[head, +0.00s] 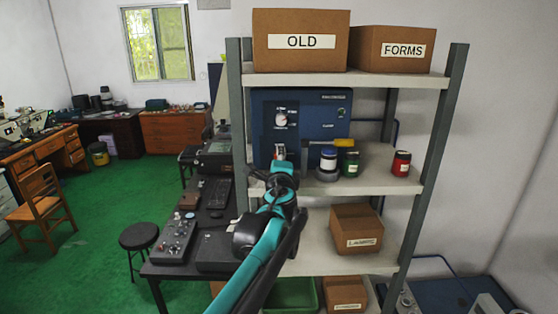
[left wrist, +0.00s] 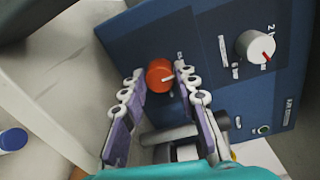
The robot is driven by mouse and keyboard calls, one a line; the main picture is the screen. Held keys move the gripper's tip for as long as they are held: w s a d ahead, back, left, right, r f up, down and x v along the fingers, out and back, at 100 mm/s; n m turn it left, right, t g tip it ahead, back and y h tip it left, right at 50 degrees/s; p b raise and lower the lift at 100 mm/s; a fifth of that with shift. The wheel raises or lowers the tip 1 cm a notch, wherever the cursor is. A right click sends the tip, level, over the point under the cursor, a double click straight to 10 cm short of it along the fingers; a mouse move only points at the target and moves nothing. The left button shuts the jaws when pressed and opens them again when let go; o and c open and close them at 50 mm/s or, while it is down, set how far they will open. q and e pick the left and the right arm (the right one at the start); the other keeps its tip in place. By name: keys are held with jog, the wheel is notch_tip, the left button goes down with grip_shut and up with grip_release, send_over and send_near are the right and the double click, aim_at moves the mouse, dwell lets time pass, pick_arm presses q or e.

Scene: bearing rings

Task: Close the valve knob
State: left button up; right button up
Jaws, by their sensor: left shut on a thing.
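An orange round knob (left wrist: 160,76) with a white pointer mark sits on the front of a blue panel box. In the left wrist view my left gripper (left wrist: 161,74) has its fingertips on both sides of this knob, shut on it. In the head view my left gripper (head: 279,153) is at the lower front of the blue box (head: 325,128), and the orange knob is mostly hidden there. A white dial (left wrist: 255,47) with a red pointer is on the same panel; it also shows in the head view (head: 281,119). My right gripper is not in view.
The box stands on a metal shelf (head: 385,187). A blue-and-white jar (head: 328,159), a green jar (head: 351,163) and a red jar (head: 401,163) stand right of my gripper. Cardboard boxes (head: 301,40) sit above. A desk with a control panel (head: 174,238) is at left.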

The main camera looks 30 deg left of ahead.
pick_arm(q)
jog(key=o, duration=1.1)
jog(key=shift+o, duration=0.2)
jog(key=shift+s+d, duration=0.1)
jog(key=v, duration=1.1)
jog(key=shift+s, duration=0.4)
jog(key=shift+d+r, duration=0.1)
jog(key=shift+d, duration=0.05)
